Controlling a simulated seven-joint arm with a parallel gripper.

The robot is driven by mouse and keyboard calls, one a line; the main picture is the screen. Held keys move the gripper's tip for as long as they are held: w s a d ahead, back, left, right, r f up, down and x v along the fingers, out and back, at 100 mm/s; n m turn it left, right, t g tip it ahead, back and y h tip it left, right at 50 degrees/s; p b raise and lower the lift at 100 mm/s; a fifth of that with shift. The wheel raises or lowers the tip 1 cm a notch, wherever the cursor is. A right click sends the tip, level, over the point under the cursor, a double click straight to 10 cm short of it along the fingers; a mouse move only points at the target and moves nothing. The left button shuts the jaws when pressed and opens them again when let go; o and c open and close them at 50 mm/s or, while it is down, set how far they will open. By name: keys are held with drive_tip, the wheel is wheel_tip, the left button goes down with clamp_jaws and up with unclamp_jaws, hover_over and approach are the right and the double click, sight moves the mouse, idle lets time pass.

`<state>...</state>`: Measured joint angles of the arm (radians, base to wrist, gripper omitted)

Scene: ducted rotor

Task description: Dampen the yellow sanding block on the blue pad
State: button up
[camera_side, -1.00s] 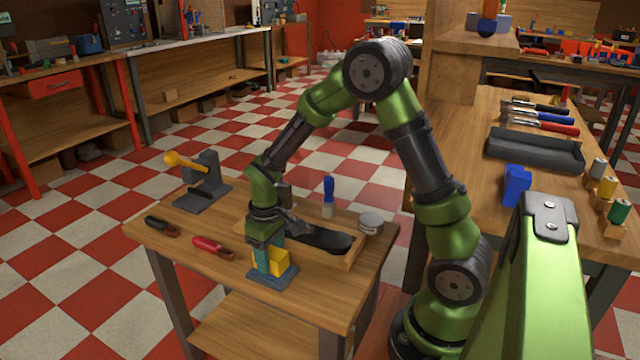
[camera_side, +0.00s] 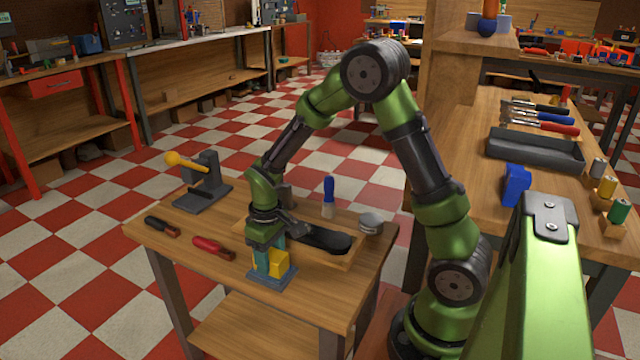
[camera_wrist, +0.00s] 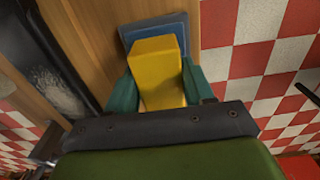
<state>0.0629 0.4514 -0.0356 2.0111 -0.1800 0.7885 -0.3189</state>
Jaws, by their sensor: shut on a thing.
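The yellow sanding block (camera_side: 278,262) is between the teal fingers of my gripper (camera_side: 268,266) in the side view. In the wrist view the yellow block (camera_wrist: 158,75) stands between both fingers of my gripper (camera_wrist: 160,90), which are shut on it. The blue pad (camera_side: 271,279) lies flat near the table's front edge, under the block. The pad's blue surface (camera_wrist: 153,27) shows beyond the block in the wrist view. The block is at the pad; whether its underside touches is hard to tell.
A red-handled tool (camera_side: 212,246) and a black-handled tool (camera_side: 161,226) lie to the left. A blue-handled brush (camera_side: 328,197) and a round tin (camera_side: 370,223) are behind.

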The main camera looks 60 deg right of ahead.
sight(270, 254)
drive_tip(key=shift+f, duration=0.1)
idle(0.3)
drive_tip(key=shift+r, duration=3.6)
